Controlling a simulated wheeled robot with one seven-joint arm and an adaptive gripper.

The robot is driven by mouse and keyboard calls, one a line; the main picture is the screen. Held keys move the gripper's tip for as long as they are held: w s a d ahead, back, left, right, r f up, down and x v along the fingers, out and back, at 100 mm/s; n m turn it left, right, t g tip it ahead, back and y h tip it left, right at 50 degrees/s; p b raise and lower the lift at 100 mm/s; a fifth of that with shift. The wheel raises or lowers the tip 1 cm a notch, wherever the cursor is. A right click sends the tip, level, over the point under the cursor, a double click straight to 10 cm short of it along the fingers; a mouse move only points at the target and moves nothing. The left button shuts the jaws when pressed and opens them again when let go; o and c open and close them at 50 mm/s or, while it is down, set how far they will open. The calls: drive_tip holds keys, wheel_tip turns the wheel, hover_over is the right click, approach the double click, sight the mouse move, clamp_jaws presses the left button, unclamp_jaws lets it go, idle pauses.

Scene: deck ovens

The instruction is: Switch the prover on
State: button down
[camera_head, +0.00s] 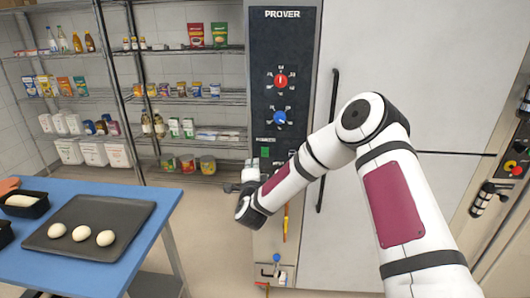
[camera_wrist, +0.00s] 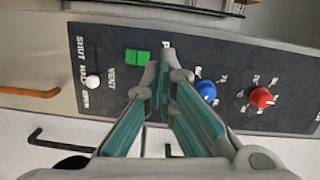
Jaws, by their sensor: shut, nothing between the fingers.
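The prover's dark control panel (camera_head: 283,60) stands upright under the word PROVER in the head view. It carries a red knob (camera_head: 281,80), a blue knob (camera_head: 279,117) and a small green switch (camera_head: 265,151) lower down. In the wrist view the panel lies sideways, with the green switch (camera_wrist: 137,57), the blue knob (camera_wrist: 206,92) and the red knob (camera_wrist: 262,97). My gripper (camera_wrist: 165,62) is shut and empty, its tips in front of the panel beside the green switch. Whether they touch the panel cannot be told. The fingers partly hide a label there.
A white vent slider knob (camera_wrist: 93,82) is marked shut, half, open. A long dark door handle (camera_head: 328,140) stands right of the panel. A blue table (camera_head: 90,280) with a dark tray (camera_head: 90,210) of dough pieces is at left. Stocked shelves (camera_head: 190,100) stand behind.

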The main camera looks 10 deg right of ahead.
sight(265, 148)
drive_tip(key=d+f+m+h, duration=0.1)
drive_tip(key=s+d+f+m+h, duration=0.1)
drive_tip(key=shift+s+d+f+m+h, duration=0.1)
drive_tip(key=shift+d+f+m+h, duration=0.1)
drive_tip(key=shift+m+h, duration=0.15)
drive_tip(key=x, duration=1.4)
drive_tip(key=shift+f+b, duration=0.25)
drive_tip(key=shift+b, duration=0.15)
drive_tip(key=shift+w+d+r+g, duration=0.15)
drive_tip(key=shift+w+r+g, duration=0.1)
drive_tip(key=shift+w+g, duration=0.25)
drive_tip(key=shift+s+f, duration=0.1)
